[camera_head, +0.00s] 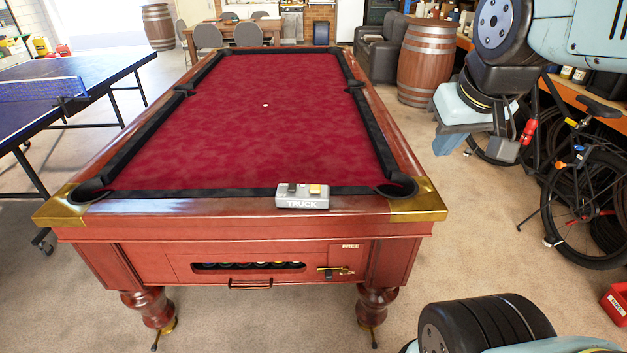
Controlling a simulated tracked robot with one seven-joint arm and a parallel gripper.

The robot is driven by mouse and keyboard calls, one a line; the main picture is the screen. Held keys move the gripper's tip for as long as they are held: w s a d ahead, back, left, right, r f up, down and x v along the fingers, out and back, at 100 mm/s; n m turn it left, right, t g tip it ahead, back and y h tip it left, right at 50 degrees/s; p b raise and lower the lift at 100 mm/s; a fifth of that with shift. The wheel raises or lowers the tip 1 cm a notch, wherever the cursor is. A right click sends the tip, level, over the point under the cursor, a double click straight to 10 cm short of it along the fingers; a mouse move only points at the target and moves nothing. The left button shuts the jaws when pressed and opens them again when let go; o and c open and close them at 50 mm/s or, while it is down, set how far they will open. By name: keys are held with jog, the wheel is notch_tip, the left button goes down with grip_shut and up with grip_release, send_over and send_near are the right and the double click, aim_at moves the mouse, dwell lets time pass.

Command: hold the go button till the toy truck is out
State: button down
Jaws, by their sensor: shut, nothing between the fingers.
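A grey control box marked TRUCK (302,203) sits on the near wooden rail of the pool table (240,222), right of the middle. On its top are a black part (291,187) and a raised yellow-orange button (315,189). I cannot read which one is marked go. I see no toy truck in this view. My gripper (449,145) hangs from the arm at the upper right, beyond the table's right side. It is shut and empty, well apart from the box.
The table has a red cloth with a small white ball (265,105). Balls show in a slot (250,265) in its near side. A ping-pong table (70,95) stands left. A barrel (426,62) and a bicycle (585,200) are at right. The air above the cloth is clear.

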jog(key=w+a+f+n+g+h, duration=0.1)
jog(key=w+f+n+g+h, duration=0.1)
jog(key=w+n, duration=0.5)
jog(key=n+t+h, duration=0.3)
jog(key=n+h, duration=0.2)
jog(key=n, duration=2.2)
send_over(312, 188)
notch_tip(312, 188, down, 13)
jog(key=shift+r, duration=0.2)
jog(key=shift+f, duration=4.4)
